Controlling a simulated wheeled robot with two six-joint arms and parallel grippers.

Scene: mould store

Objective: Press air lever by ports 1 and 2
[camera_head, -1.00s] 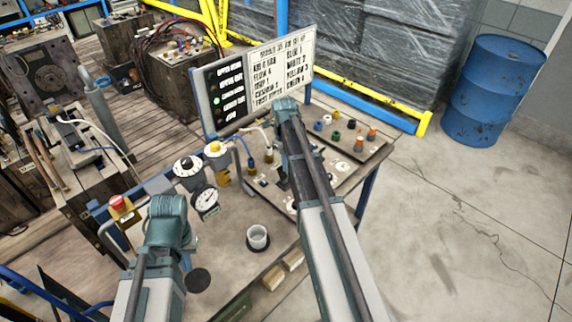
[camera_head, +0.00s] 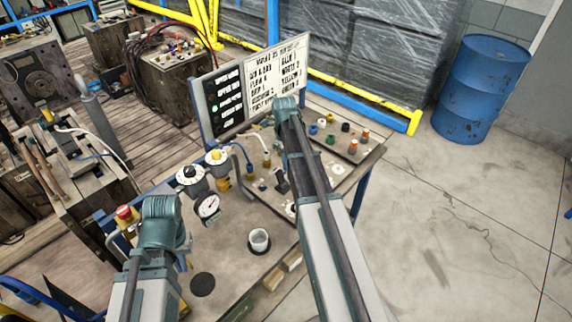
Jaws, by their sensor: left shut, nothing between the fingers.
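The bench panel (camera_head: 238,235) lies below me with hoses and fittings along its back. My left arm (camera_head: 161,225) is bent over the bench's left side, by a red-topped button (camera_head: 124,212). My left gripper is shut and empty, mostly hidden behind that arm and apart from the dark part. My right arm (camera_head: 320,215) reaches across the panel; its gripper is hidden.
A sign board (camera_head: 290,72) with a green lamp stands at the bench's back. Coloured knobs (camera_head: 331,139) sit right. A blue barrel (camera_head: 483,88) stands on clear floor.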

